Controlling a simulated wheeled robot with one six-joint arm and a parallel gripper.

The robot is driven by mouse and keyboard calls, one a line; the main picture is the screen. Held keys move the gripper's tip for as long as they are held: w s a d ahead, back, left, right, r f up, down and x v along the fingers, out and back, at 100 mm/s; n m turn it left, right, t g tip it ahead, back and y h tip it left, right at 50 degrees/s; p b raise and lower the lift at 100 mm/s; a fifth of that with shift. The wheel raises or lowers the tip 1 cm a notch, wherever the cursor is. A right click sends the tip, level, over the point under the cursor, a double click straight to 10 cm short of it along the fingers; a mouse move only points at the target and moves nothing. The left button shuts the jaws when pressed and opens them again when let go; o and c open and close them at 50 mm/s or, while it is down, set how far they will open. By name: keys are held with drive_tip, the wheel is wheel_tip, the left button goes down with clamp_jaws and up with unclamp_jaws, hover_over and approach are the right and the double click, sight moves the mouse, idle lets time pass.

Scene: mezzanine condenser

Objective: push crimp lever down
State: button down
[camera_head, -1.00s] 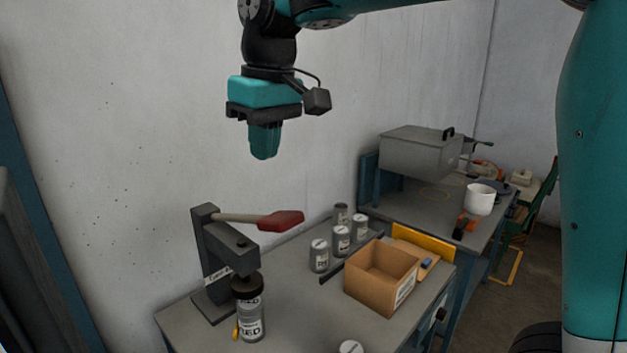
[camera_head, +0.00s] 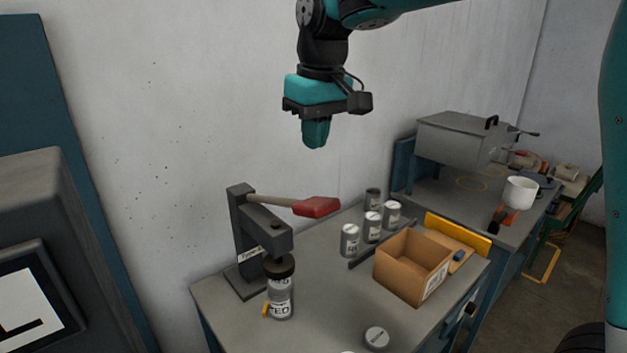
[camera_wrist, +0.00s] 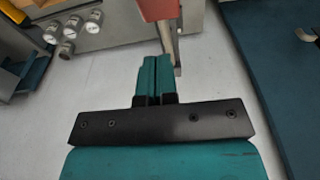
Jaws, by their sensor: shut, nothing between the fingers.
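The crimp lever (camera_head: 291,203) has a wooden shaft and a red grip, and sticks out roughly level from the top of the dark crimper stand (camera_head: 246,240). A labelled can with a dark top (camera_head: 280,288) stands under the crimper's head. My gripper (camera_head: 315,146) is shut and empty, pointing down, and hangs above the red grip with a clear gap. In the wrist view the shut fingers (camera_wrist: 156,62) show in the middle, and the red grip (camera_wrist: 158,8) is cut off at the top edge.
An open cardboard box (camera_head: 412,266) and several small cans (camera_head: 349,240) stand to the right on the grey bench (camera_head: 330,300). Another can (camera_head: 376,338) is near the front. The wall (camera_head: 180,120) is close behind. A grey machine (camera_head: 60,240) stands at the left.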

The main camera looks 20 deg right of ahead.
sight(315, 201)
drive_tip(key=f, duration=0.3)
drive_tip(key=f+p, duration=0.1)
drive_tip(key=f, duration=0.1)
drive_tip(key=f+p, duration=0.1)
drive_tip(key=f, duration=0.2)
drive_tip(key=shift+s+f, duration=0.3)
drive_tip(key=shift+s, duration=0.05)
